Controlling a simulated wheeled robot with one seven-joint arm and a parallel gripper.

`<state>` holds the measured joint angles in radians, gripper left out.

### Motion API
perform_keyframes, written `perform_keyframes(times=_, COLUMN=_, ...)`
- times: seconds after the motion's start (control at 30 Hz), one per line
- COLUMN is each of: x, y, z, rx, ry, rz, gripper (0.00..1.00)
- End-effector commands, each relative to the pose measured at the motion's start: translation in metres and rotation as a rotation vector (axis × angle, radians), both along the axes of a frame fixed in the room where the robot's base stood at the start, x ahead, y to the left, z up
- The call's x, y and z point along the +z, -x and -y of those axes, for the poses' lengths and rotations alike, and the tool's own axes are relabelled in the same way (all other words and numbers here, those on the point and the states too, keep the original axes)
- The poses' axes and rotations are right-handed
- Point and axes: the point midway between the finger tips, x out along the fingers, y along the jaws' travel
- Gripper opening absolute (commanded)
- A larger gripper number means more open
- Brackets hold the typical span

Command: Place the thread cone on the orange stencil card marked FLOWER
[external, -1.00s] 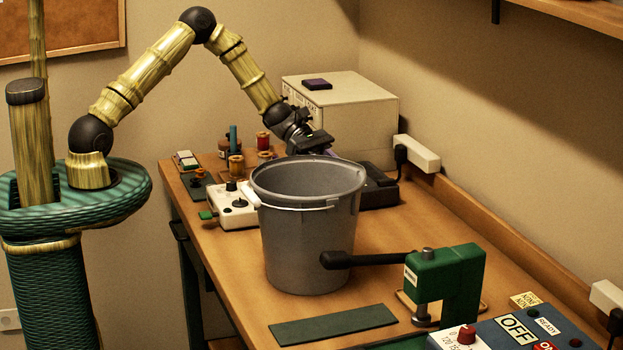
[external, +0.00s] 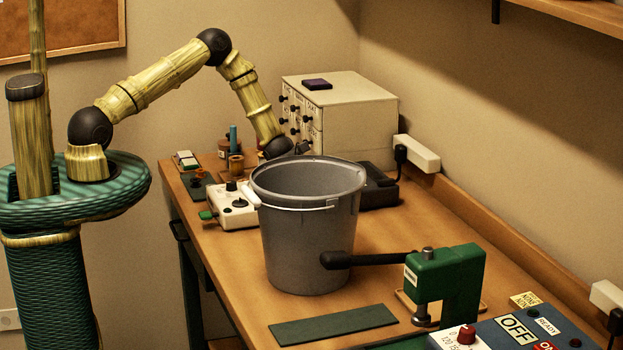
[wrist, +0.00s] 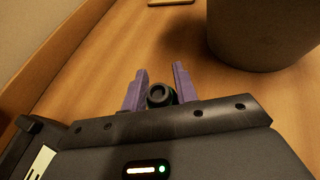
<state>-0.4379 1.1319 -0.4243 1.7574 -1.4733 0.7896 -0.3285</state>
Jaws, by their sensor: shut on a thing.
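In the wrist view my gripper (wrist: 158,92) has its two purple fingers on either side of a dark round piece with a ring-shaped top, which I take to be the thread cone (wrist: 160,95). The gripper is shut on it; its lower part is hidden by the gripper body. In the external view the gripper and the held piece are hidden behind the grey bucket. I cannot make out an orange card marked FLOWER in either view.
The grey bucket (external: 305,240) stands mid-table, close to my gripper. A drawer cabinet (external: 345,115) and a black device (external: 378,190) are behind it. A white control box (external: 235,210) and spools (external: 236,168) stand left. A green press (external: 445,280) is front right.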

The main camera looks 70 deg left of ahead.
Motion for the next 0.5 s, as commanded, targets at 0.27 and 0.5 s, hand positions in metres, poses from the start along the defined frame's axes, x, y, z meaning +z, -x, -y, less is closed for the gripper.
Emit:
perform_keyframes(times=0.27, x=-0.0108, y=0.0002, z=-0.0002, rx=0.0, ry=0.0, rz=0.001, gripper=0.05)
perform_keyframes(times=0.5, x=-0.0134, y=0.0002, z=-0.0003, rx=0.0, ry=-0.001, rz=0.0, gripper=0.35)
